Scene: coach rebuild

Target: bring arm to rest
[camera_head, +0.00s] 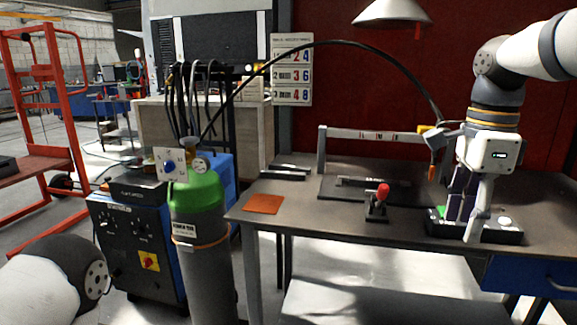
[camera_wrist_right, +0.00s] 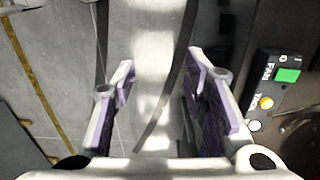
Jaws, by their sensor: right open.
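My right arm comes in from the upper right in the head view, bent down over the right part of the workbench (camera_head: 300,200). Its right gripper (camera_head: 461,208) points down beside the front of a black control box (camera_head: 507,230). In the right wrist view the right gripper (camera_wrist_right: 160,68) shows two purple-padded fingers apart, with nothing between them but floor and dark strips further below. A rounded link of my left arm (camera_head: 60,283) shows at the lower left; the left gripper is out of view.
The control box with a green switch (camera_wrist_right: 287,75) lies close right of the fingers. A red-knobbed lever (camera_head: 382,190) and an orange sheet (camera_head: 263,204) are on the bench. A green-topped cylinder (camera_head: 200,240) and a dark welding machine (camera_head: 135,240) stand left. A lamp (camera_head: 393,12) hangs above.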

